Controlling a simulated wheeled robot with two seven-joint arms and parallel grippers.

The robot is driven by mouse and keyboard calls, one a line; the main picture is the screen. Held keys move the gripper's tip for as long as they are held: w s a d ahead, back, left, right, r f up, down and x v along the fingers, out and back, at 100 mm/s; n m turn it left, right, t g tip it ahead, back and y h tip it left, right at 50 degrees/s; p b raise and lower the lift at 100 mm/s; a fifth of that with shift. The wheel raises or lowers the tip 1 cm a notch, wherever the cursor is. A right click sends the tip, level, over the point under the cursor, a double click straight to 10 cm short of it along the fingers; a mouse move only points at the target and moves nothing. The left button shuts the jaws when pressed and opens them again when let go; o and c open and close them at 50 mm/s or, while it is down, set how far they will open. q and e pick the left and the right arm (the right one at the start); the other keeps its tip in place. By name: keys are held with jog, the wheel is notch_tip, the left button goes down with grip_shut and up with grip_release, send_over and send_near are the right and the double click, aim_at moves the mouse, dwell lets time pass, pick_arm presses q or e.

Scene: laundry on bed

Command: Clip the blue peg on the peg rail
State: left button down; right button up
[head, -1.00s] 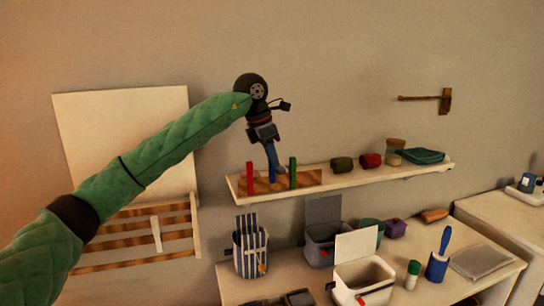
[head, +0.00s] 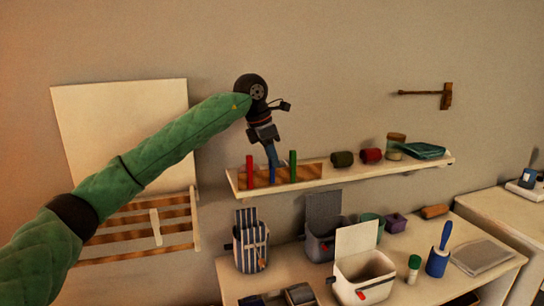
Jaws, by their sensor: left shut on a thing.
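The blue peg (head: 272,175) is upright between the red peg (head: 250,171) and the green peg (head: 293,167), at a striped wooden board (head: 312,173) on the wall shelf. My left gripper (head: 272,162) points down from above and is shut on the upper part of the blue peg. The fingers hide the peg's top. I cannot tell whether its foot touches the board. I cannot tell for certain which piece is the peg rail; a slatted wooden rack (head: 130,233) hangs at the left. My right gripper is not in view.
Green and red rolls (head: 371,155), a jar (head: 396,146) and a teal tray (head: 424,151) stand further right on the shelf (head: 330,180). Bins, a white basket (head: 363,280) and a blue brush (head: 438,262) crowd the table below.

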pick_arm(q)
jog(key=shift+f, duration=0.35)
jog(key=c, duration=1.3)
grip_release()
jog(key=shift+r, duration=0.1)
jog(key=b+v, duration=0.2)
jog(key=v, duration=0.4)
jog(key=shift+a+r, duration=0.1)
jog(key=shift+s+a+r+b, duration=0.1)
jog(key=shift+a+r+b, duration=0.2)
jog(key=shift+r, duration=0.4)
jog(key=shift+d, duration=0.1)
